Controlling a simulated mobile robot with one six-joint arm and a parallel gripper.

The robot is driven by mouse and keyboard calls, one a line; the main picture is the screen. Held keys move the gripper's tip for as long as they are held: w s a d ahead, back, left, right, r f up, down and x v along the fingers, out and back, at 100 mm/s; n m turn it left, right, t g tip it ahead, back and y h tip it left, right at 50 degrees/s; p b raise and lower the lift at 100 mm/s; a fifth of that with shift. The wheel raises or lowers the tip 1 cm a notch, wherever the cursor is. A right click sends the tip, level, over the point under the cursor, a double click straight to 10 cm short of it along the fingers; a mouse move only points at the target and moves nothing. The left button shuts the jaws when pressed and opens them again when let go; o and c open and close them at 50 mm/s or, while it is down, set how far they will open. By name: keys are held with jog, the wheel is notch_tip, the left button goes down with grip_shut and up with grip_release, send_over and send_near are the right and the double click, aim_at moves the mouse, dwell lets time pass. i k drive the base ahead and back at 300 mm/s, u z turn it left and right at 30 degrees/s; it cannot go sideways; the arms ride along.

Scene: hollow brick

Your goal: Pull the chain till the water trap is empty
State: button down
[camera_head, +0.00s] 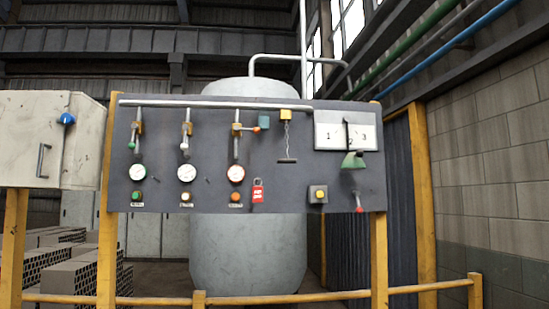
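A thin chain (285,140) hangs straight down from a yellow-brass block (289,117) on the upper middle of a dark grey panel (220,195). A short dark bar (287,161) is at its lower end. No part marked as the water trap can be made out, and no water level can be read. My gripper is not in view, and nothing is seen touching the chain.
The panel carries several valves, three round gauges (187,173), a red tag (258,190), a yellow button (318,194), a white board (345,131) and a green part (353,160). A yellow rail (250,299) crosses in front, low down. A grey tank (248,255) stands behind.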

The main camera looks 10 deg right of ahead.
aim_at(286, 160)
jog(key=z, duration=0.2)
jog(key=i, duration=1.35)
jog(key=u, duration=0.2)
